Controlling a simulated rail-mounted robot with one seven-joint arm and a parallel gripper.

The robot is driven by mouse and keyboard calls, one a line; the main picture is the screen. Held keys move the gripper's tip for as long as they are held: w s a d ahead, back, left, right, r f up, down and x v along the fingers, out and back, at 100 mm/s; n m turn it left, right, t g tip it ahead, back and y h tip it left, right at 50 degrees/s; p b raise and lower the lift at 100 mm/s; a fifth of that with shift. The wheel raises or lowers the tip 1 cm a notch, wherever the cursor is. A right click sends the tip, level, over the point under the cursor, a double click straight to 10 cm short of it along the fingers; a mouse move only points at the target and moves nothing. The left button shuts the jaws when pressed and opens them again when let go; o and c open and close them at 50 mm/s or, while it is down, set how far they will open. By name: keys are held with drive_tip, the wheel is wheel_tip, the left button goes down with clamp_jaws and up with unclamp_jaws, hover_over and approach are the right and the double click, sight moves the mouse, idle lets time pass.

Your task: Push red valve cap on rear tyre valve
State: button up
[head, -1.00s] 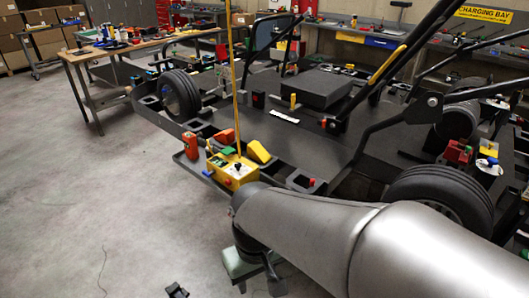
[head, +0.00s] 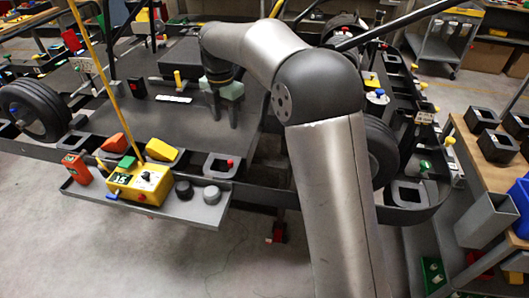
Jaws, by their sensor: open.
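My gripper (head: 224,118) points down over the kart's dark floor panel, left of the rear tyre, with its two dark fingers apart and nothing seen between them. The rear tyre (head: 381,150) is at the kart's right side, partly hidden behind my arm. Its valve cannot be made out. A small red piece (head: 230,162) stands at a black square holder on the kart's near edge, just below my gripper in the picture. It may be the red valve cap, but it is too small to be sure.
A grey tray (head: 208,212) on the near side holds a yellow control box (head: 138,184) with a tall yellow pole, and two round knobs. A wooden bench (head: 478,160) with black square holders stands at the right. Dark frame tubes cross above the kart.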

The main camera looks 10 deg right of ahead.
drive_tip(key=p, duration=0.2)
hover_over(231, 160)
drive_tip(key=f, duration=0.8)
drive_tip(key=s+f, duration=0.1)
drive_tip(key=f, duration=0.3)
drive_tip(key=shift+w+a+f+p, duration=0.1)
drive_tip(key=shift+w+f+p, duration=0.1)
drive_tip(key=shift+f, duration=0.7)
drive_tip(key=shift+w+d+f+p, duration=0.1)
drive_tip(key=shift+f+p, duration=0.05)
drive_tip(key=shift+f, duration=0.7)
drive_tip(key=shift+w+a+f+p, duration=0.1)
drive_tip(key=shift+f+p, duration=0.1)
drive_tip(key=shift+f, duration=0.7)
clamp_jaws()
